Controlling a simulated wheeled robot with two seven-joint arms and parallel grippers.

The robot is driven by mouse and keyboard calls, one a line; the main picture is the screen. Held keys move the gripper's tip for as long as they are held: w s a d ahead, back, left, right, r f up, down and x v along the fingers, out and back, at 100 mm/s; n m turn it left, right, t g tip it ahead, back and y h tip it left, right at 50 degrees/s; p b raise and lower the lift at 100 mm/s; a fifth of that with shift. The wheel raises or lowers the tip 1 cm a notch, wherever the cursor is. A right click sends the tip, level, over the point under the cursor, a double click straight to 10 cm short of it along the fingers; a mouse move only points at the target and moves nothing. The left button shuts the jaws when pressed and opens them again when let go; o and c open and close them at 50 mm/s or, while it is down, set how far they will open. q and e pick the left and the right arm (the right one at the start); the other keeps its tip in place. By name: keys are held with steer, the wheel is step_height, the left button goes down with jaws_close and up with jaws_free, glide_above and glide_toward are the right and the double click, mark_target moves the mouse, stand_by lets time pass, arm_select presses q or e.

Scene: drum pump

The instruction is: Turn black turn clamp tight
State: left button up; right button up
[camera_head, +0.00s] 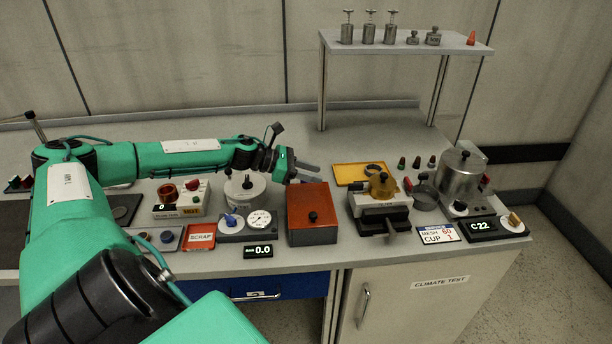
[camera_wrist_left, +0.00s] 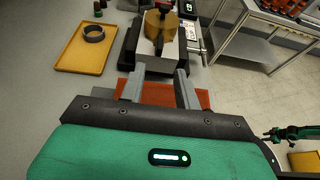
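A brass-coloured drum (camera_head: 382,187) with a small dark knob on top sits on a grey and black vise-like fixture (camera_head: 385,214) right of centre. In the left wrist view the brass drum (camera_wrist_left: 152,22) shows at the top, with a dark bar across it. I cannot tell for certain which black part is the turn clamp. My left gripper (camera_head: 308,173) is above the bench, left of the fixture and behind the orange-topped box. Its fingers point right toward the fixture. In the left wrist view the fingers (camera_wrist_left: 160,88) are apart with nothing between them. My right gripper is not identifiable.
The orange-topped box (camera_head: 313,204) stands just left of the fixture. A yellow tray (camera_head: 350,174) with a dark ring lies behind it. A steel pot (camera_head: 460,178) stands to the right. A raised shelf (camera_head: 390,43) holds metal weights.

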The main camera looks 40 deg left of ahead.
arm_select(q)
steer(key=shift+v, duration=0.75)
